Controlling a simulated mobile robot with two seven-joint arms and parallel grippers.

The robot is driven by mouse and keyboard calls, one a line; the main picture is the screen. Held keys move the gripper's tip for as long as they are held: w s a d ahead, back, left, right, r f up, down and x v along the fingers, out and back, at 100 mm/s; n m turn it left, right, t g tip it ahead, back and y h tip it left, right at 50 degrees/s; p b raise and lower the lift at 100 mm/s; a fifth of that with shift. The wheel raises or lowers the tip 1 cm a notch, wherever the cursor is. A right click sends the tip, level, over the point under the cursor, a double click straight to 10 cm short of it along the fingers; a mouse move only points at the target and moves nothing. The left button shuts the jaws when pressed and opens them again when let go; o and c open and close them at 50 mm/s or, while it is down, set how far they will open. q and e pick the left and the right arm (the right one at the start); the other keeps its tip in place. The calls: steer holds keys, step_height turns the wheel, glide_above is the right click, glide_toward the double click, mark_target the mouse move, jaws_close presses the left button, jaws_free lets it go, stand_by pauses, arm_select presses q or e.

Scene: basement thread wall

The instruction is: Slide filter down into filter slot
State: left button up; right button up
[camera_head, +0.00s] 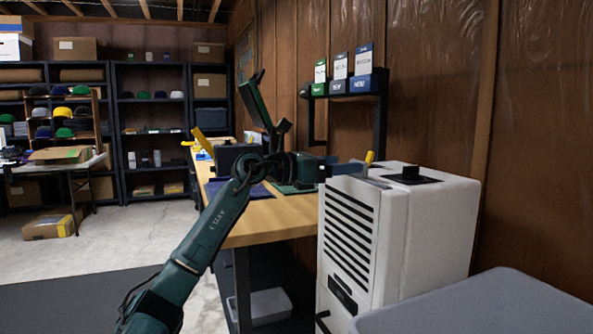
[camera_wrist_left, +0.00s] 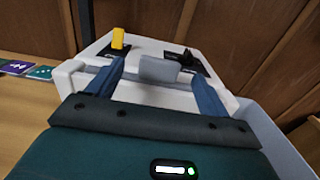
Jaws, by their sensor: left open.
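A white slatted machine (camera_head: 400,235) stands at the right end of the workbench; its top also shows in the wrist view (camera_wrist_left: 75,72). A grey tab (camera_wrist_left: 158,70), apparently the top of the filter, stands up from the machine's top, and a thin grey edge (camera_head: 367,180) shows there in the head view. I cannot tell how deep the filter sits. My left gripper (camera_head: 338,163) is level with the machine's top. In the wrist view its two blue fingers are spread, one on each side of the tab, with gaps. My right gripper is not in view.
A yellow piece (camera_wrist_left: 118,40) and a black knob (camera_wrist_left: 186,58) stand on the machine's top beyond the tab. The wooden workbench (camera_head: 265,218) lies left of the machine. A grey bin (camera_head: 485,305) is at the front right. A wall shelf (camera_head: 345,95) hangs behind.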

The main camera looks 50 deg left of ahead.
arm_select(q)
steer(key=b+v, duration=0.1)
steer(key=v, duration=0.9)
steer(key=shift+s, duration=0.2)
steer(key=shift+r, duration=0.15)
